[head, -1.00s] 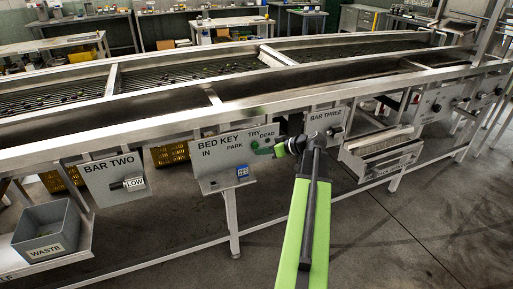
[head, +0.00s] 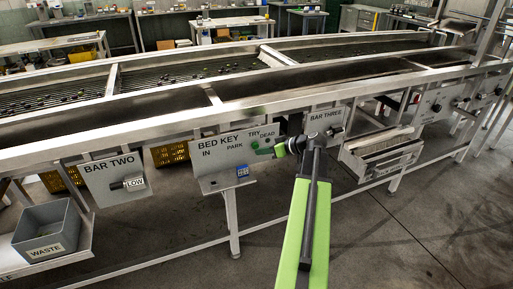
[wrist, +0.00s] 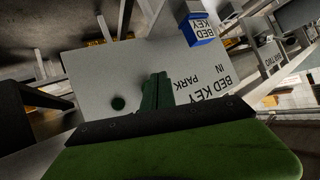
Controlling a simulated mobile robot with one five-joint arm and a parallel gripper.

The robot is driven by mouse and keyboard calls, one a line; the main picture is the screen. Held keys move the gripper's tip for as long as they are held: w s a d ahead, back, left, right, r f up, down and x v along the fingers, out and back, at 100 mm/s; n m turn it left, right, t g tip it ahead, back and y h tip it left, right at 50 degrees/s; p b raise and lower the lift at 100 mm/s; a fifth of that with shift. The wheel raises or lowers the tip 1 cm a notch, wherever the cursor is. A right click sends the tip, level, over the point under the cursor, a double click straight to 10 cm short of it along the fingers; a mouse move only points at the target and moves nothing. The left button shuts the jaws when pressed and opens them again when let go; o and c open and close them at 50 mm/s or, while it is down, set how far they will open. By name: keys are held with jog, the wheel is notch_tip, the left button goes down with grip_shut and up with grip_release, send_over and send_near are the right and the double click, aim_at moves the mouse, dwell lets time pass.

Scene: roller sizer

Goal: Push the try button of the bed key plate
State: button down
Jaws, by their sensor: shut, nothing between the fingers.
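The bed key plate (head: 222,178) is a grey panel under the machine's front rail, lettered BED KEY, IN, PARK, TRY and DEAD. A green button (head: 255,144) sits beneath the TRY lettering. In the wrist view the plate (wrist: 95,70) fills the middle, turned, with a dark green round button (wrist: 118,103). My gripper (head: 276,150) is shut and empty, just right of the button in the head view. In the wrist view its green fingers (wrist: 157,92) are together in front of the plate, beside the button. Contact cannot be told. The TRY lettering is hidden there.
A blue BED KEY tag (head: 242,171) is low on the plate; it also shows in the wrist view (wrist: 203,29). The BAR TWO panel (head: 115,178) is left, the BAR THREE panel (head: 323,121) right behind my arm. A grey waste bin (head: 48,232) stands lower left.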

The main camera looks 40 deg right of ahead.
jog(key=shift+w, duration=0.15)
jog(key=shift+w+d, duration=0.15)
jog(key=shift+w, duration=0.15)
jog(key=shift+w+d, duration=0.2)
jog(key=shift+w, duration=0.25)
dwell(0.8)
jog(key=shift+s+a, duration=0.4)
jog(key=shift+s, duration=0.45)
jog(key=shift+s+a, duration=0.3)
jog(key=shift+s, duration=0.5)
jog(key=shift+s+a, duration=0.3)
jog(key=shift+s, duration=0.45)
jog(key=shift+s+a, duration=0.3)
jog(key=shift+s, duration=0.5)
